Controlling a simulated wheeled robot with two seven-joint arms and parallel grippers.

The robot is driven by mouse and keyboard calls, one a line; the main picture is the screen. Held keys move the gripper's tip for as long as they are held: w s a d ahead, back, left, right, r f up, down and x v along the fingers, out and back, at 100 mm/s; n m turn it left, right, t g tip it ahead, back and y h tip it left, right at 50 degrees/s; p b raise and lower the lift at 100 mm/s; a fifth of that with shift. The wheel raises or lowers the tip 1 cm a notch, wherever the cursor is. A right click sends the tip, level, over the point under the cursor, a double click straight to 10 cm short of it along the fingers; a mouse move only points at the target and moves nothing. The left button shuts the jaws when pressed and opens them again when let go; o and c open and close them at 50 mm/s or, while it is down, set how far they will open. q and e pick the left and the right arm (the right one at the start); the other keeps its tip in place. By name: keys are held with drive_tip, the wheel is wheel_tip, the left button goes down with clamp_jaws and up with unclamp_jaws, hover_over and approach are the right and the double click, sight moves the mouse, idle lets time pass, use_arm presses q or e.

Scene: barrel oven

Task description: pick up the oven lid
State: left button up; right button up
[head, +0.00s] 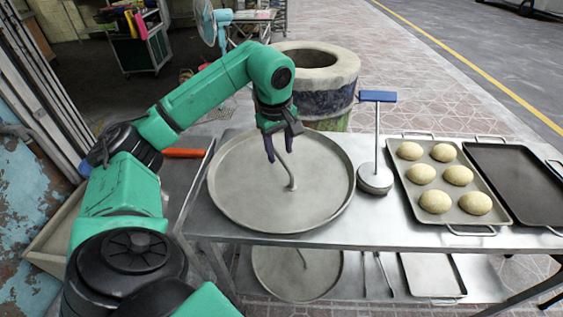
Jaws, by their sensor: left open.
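The oven lid (245,196) is a wide, round, grey metal pan-like disc with a raised rim. It lies flat on the steel table, left of the middle. A bent metal handle (291,172) rises from its centre. My left gripper (278,158) points down over the lid beside the top of the handle. Its fingers are apart, and the handle's upper end is close to them; I cannot tell whether it lies between them. My right gripper is not in view. The round barrel oven (345,72) stands behind the table with its top open.
A stamp-like tool with a blue grip (378,97) stands right of the lid. A tray of several dough balls (411,172) and an empty dark tray (515,180) lie further right. The steel table (340,229) has a lower shelf. An orange-handled tool (183,153) lies at left.

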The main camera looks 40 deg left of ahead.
sight(281, 158)
use_arm(q)
drive_tip(key=f, duration=0.4)
drive_tip(key=shift+w+a+f, duration=0.1)
drive_tip(key=shift+w+f, duration=0.1)
drive_tip(key=shift+w, duration=0.2)
drive_tip(key=shift+r, duration=0.1)
clamp_jaws()
idle(0.8)
